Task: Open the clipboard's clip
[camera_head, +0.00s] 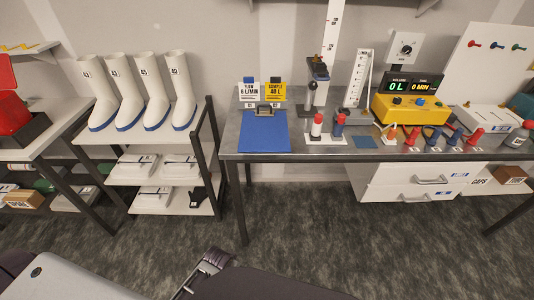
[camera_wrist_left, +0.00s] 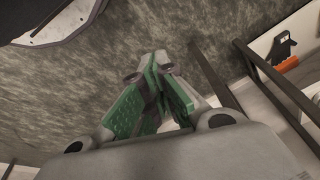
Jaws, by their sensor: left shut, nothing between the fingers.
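The blue clipboard (camera_head: 265,132) lies at the left end of the grey bench in the head view. Its dark metal clip (camera_head: 264,107) is at the far edge of the board; its state is too small to tell. My left gripper (camera_wrist_left: 151,68) shows in the left wrist view with its green-padded fingers together and nothing between them. It is over the floor near the shelf legs, away from the clipboard. The clipboard is not in the wrist view. My right gripper is not in view.
A shelf (camera_head: 147,139) with white boots stands left of the bench, with a gap between.

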